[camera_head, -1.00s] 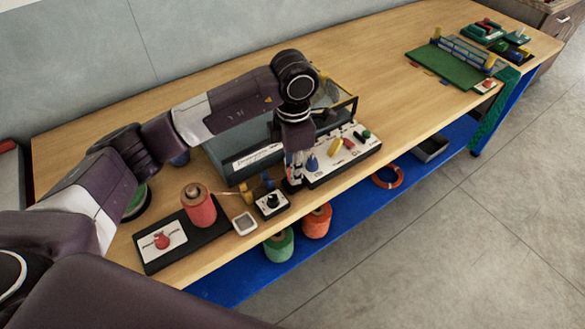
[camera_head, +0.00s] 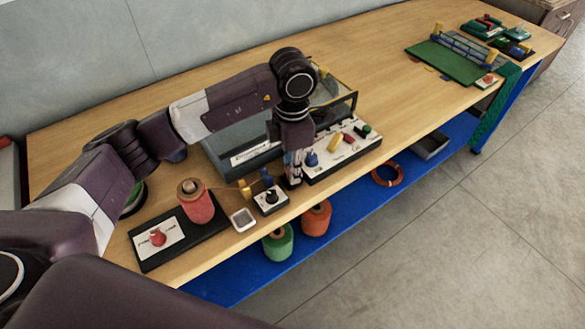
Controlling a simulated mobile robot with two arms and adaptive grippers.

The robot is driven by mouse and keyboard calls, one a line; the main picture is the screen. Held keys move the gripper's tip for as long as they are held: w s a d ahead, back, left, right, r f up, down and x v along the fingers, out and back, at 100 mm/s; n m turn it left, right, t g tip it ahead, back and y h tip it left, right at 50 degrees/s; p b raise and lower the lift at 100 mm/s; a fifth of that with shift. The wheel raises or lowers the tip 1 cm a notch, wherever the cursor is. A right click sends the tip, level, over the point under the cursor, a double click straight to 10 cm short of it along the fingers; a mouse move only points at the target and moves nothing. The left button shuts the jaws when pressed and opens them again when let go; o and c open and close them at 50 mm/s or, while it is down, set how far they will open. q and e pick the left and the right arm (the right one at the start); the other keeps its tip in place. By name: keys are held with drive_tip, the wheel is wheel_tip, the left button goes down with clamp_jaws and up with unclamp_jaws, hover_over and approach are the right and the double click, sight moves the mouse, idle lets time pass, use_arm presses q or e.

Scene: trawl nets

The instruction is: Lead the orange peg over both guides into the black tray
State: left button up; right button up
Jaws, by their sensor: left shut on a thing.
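My left gripper (camera_head: 292,179) points down at the bench's front edge, between a small black box with a knob (camera_head: 270,198) and a white panel with coloured pegs (camera_head: 341,150). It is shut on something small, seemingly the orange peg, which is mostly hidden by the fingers. A thin line seems to run from the red-orange spool (camera_head: 196,203) towards the yellow post. I cannot tell for sure which thing is the black tray. My right gripper is not in view.
A black base (camera_head: 205,233) carries the spool and a white card with a red knob. A small pale dish (camera_head: 243,219) sits beside it. A grey case (camera_head: 232,145) stands behind. A dark tray (camera_head: 431,146) lies on the blue lower shelf.

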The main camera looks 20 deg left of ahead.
use_arm(q)
drive_tip(key=shift+f, duration=0.2)
idle(0.6)
drive_tip(key=o, duration=0.9)
wheel_tip(320, 180, up, 12)
drive_tip(key=shift+r, duration=0.1)
idle(0.3)
